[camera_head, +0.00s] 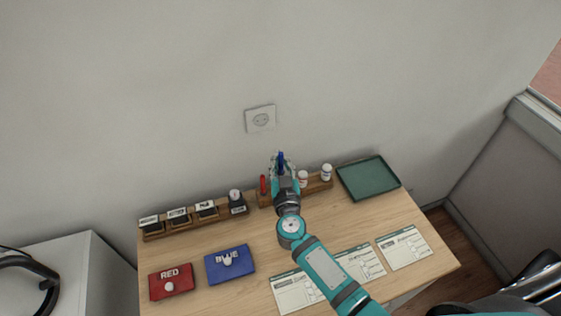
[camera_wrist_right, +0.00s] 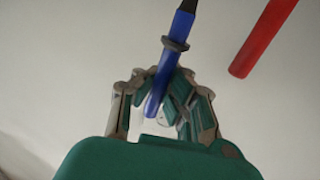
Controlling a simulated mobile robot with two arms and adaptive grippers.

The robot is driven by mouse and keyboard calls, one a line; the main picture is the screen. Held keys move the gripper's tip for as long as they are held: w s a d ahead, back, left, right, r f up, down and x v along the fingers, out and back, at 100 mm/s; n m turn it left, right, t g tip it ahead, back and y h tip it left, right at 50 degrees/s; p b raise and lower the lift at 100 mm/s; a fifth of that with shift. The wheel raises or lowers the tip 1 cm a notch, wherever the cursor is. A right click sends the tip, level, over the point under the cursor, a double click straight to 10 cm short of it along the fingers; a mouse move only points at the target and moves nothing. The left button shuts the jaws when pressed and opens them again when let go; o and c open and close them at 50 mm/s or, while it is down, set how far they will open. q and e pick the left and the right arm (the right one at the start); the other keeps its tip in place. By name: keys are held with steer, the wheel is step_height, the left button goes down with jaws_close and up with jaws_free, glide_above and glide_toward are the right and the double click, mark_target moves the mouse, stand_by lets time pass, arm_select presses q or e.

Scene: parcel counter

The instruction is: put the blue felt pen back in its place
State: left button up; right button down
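The blue felt pen (camera_head: 281,157) stands nearly upright at my right gripper (camera_head: 280,168), above the wooden rack at the back of the table. In the right wrist view the pen (camera_wrist_right: 182,25), with a dark collar, runs between the fingers of the right gripper (camera_wrist_right: 166,84), which look closed on it. A red pen (camera_head: 262,184) stands in the rack (camera_head: 318,186) just left of the gripper; it also shows in the right wrist view (camera_wrist_right: 262,38). The gripper and arm hide the middle of the rack. My left gripper is not in view.
Two white bottles (camera_head: 326,172) (camera_head: 303,179) stand at the rack's right part. A stamp rack (camera_head: 190,222) is at left, a green tray (camera_head: 368,179) at right. A red pad (camera_head: 171,283), a blue pad (camera_head: 231,264) and paper forms (camera_head: 404,248) lie in front.

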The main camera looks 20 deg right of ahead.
steer(key=shift+f+b, duration=0.65)
steer(key=shift+f, duration=0.05)
steer(key=shift+r+p, duration=0.15)
steer(key=shift+p, duration=0.15)
stand_by(0.4)
steer(key=shift+f+b, duration=1.65)
steer(key=shift+f, duration=1.05)
steer(key=shift+f, duration=0.25)
steer(key=c, duration=1.7)
jaws_free()
